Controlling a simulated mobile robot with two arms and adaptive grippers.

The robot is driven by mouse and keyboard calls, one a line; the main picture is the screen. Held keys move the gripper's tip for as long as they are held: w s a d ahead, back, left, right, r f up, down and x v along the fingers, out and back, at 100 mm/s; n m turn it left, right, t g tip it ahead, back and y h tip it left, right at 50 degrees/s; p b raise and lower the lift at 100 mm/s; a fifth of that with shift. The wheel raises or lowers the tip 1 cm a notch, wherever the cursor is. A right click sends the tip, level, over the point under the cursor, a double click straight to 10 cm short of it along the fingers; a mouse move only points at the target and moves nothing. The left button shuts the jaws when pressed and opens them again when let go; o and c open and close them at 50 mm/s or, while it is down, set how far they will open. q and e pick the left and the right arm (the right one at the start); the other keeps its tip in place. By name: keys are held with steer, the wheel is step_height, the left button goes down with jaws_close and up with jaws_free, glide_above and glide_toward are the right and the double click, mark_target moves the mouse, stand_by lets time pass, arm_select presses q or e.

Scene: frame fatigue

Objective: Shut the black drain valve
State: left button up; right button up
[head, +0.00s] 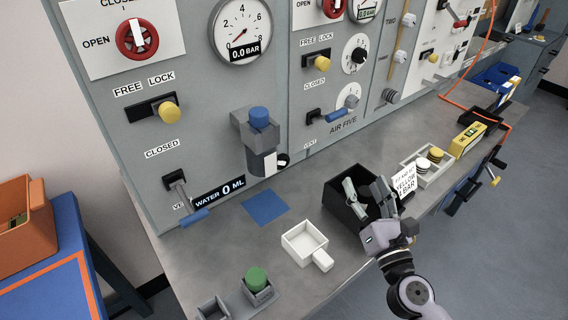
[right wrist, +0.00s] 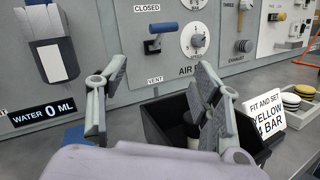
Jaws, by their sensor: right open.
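No valve with a readable drain label shows. A small black round part (head: 283,160) sits at the lower right of the grey filter unit (head: 262,140), which has a blue cap; I cannot tell whether it is the drain valve. The unit also shows at the left in the right wrist view (right wrist: 52,45). Two blue-handled levers are on the panel, a left one (head: 187,212) and a right one (head: 335,115) beside a vent label. My right gripper (head: 366,188) is open and empty, its fingers apart over the black bin. My left gripper is not in view.
A black bin (head: 340,215) stands on the bench, with a "yellow 4 bar" card (head: 404,184) beside it. A white tray (head: 300,243), a blue mat (head: 265,206) and a green button (head: 256,279) are to the left. Bare bench lies between.

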steer(key=a+f+n+g+y, duration=0.5)
steer(key=a+n+y, duration=0.2)
steer(key=n, duration=1)
steer(key=x, duration=1.7)
steer(key=shift+w+n+p, duration=0.3)
steer(key=shift+w+p, duration=0.15)
steer(key=shift+w, duration=0.05)
steer(key=shift+f, duration=0.1)
steer(key=shift+c, duration=0.3)
steer(key=c, duration=1.1)
